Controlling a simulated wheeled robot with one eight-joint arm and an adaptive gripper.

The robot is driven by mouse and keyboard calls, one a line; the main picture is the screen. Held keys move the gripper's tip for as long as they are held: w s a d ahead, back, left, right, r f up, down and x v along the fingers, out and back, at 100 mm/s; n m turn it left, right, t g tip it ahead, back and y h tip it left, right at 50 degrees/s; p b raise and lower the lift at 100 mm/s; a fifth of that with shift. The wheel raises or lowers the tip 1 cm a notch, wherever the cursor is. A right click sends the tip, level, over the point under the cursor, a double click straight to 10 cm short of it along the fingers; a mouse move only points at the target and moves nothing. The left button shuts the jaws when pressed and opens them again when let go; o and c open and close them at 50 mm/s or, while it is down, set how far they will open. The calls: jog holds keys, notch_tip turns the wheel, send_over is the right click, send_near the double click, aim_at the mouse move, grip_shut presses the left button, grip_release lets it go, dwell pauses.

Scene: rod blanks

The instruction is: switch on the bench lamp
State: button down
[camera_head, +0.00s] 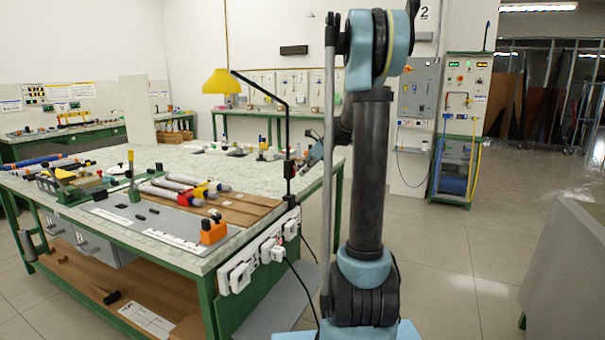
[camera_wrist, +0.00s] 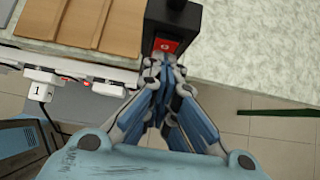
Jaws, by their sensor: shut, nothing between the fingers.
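The bench lamp has a yellow shade (camera_head: 222,83) on a thin black arm that rises from the right edge of the workbench. I cannot tell whether it is lit. In the wrist view, a black box (camera_wrist: 172,14) stands at the bench edge with a red switch (camera_wrist: 166,46) bearing a small white mark. My gripper (camera_wrist: 165,64) is shut and empty, its fingertips just below the red switch; I cannot tell whether they touch it. In the head view my gripper (camera_head: 313,153) is small and partly hidden by my arm.
The workbench (camera_head: 262,173) carries several rods, fixtures and an orange block (camera_head: 213,230). White sockets (camera_head: 262,250) with plugs and cables line its right end, and one plug (camera_wrist: 40,91) shows left of my gripper.

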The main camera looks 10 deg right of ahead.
jog(key=shift+a+r, duration=0.1)
jog(key=d+f+v, duration=0.1)
jog(key=v, duration=1.1)
jog(key=shift+s+d, duration=0.4)
jog(key=shift+s, duration=0.15)
jog(key=shift+r, duration=0.1)
jog(key=shift+s+d+f+h, duration=0.25)
jog(key=shift+f+h, duration=0.15)
jog(key=shift+f, duration=0.2)
jog(key=shift+w+f, duration=0.1)
